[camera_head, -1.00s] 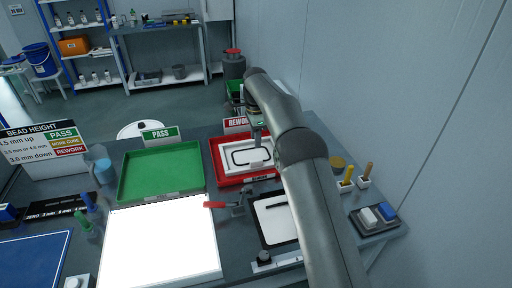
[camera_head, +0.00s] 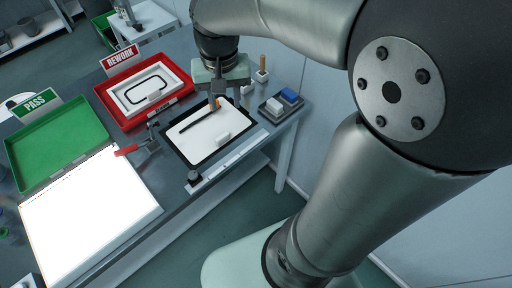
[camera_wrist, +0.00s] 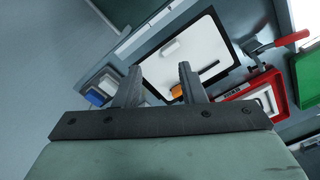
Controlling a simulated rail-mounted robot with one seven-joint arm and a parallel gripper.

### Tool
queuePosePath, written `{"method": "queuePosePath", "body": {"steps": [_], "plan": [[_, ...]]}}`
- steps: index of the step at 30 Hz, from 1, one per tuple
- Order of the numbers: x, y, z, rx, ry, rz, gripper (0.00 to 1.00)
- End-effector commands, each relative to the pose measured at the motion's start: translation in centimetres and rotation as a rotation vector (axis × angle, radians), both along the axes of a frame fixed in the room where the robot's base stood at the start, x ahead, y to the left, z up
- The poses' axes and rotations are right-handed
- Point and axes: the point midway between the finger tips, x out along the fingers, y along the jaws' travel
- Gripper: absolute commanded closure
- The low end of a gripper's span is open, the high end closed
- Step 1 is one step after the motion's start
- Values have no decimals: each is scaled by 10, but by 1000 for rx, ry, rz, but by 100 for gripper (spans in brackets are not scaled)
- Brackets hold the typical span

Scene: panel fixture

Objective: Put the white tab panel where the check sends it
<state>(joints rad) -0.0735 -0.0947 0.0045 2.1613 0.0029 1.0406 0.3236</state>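A white panel (camera_head: 205,131) with a black bar and a white tab (camera_head: 222,137) lies on the black-framed fixture; its tab shows in the wrist view (camera_wrist: 170,47). Another white panel (camera_head: 140,96), with a black rectangular outline and a white tab (camera_head: 154,96), lies in the red REWORK tray (camera_head: 118,120). My gripper (camera_head: 214,104) points down over the fixture panel's far edge. In the wrist view its fingers (camera_wrist: 160,68) stand apart. A small orange piece (camera_wrist: 178,91) shows between them, nearer the right finger; I cannot tell whether they touch.
The green PASS tray (camera_head: 60,140) is empty, left of the red one. A bright white plate (camera_head: 85,205) lies in front. A red-handled clamp (camera_head: 127,150) stands left of the fixture. A small tray with blue and white blocks (camera_head: 284,102) is at the right.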

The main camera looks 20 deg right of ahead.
Motion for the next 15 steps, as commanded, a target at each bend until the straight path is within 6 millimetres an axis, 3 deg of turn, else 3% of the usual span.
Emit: {"method": "queuePosePath", "body": {"steps": [1, 3, 6, 9, 15], "plan": [[-34, -8, -9, -2, -4, 57, 63], [-69, -14, -23, -4, -7, 135, 63], [-104, -19, -39, -6, -10, 213, 63], [-121, -21, -48, -8, -11, 255, 63], [-125, -22, -50, -8, -9, 268, 63]]}}
